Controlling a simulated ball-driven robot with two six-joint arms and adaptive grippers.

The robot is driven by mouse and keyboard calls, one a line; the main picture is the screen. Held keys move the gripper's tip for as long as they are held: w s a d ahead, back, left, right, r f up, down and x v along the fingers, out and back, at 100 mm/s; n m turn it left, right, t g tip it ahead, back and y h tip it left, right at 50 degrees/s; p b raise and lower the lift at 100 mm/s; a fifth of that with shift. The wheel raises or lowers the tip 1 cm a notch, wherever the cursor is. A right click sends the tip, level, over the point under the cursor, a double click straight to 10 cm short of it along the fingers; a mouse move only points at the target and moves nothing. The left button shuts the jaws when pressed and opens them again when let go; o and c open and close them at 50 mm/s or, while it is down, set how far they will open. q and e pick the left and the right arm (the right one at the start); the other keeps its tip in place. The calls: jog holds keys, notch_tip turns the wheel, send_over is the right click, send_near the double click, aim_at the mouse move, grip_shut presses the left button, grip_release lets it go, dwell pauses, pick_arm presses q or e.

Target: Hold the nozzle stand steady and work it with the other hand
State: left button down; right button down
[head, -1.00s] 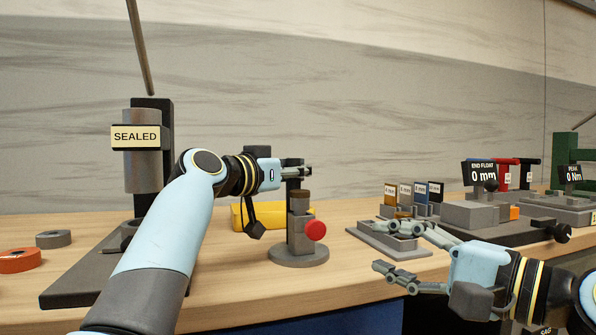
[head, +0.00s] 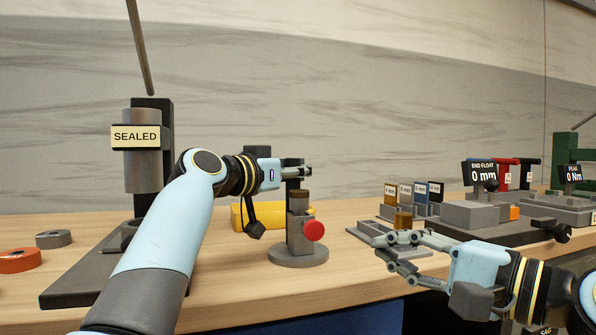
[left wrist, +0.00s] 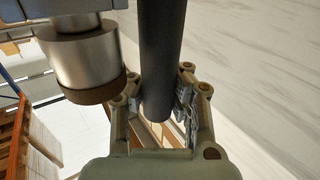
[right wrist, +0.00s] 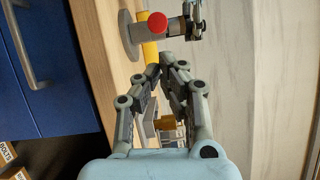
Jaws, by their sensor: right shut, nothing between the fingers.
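The nozzle stand (head: 298,240) is grey with a round base, a dark post and a red knob (head: 314,231) facing front right. It stands upright on the bench. My left gripper (head: 303,171) is at the top of the stand, its fingers around the dark post, which fills the gap in the left wrist view (left wrist: 162,60). A metal cylinder with a brown rim (left wrist: 80,60) is beside it there. My right gripper (head: 382,246) is shut and empty, right of the stand and apart from it. The red knob also shows ahead of its fingertips in the right wrist view (right wrist: 157,22).
A yellow box (head: 243,216) lies behind the stand. A small rack with labelled plates (head: 420,193) and an amber block (head: 403,221) is behind my right gripper. A "SEALED" press (head: 140,160) stands left. Grey and orange rings lie far left. Bench front is clear around the stand.

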aim_at(309, 227)
dwell(0.8)
jog(key=s+a+r+m+g+y, duration=0.1)
jog(key=s+a+m+y, duration=0.2)
jog(key=m, duration=0.6)
jog(key=s+a, duration=0.2)
jog(key=s, duration=0.1)
jog(key=shift+a+r+y, duration=0.15)
jog(key=shift+r+y, duration=0.1)
jog(key=shift+y, duration=0.15)
jog(key=shift+w, duration=0.15)
jog(key=w+a, duration=0.3)
jog(key=w, duration=0.5)
jog(key=shift+w, duration=0.2)
dwell(0.5)
jog(key=shift+w+a, duration=0.1)
jog(key=shift+w, duration=0.2)
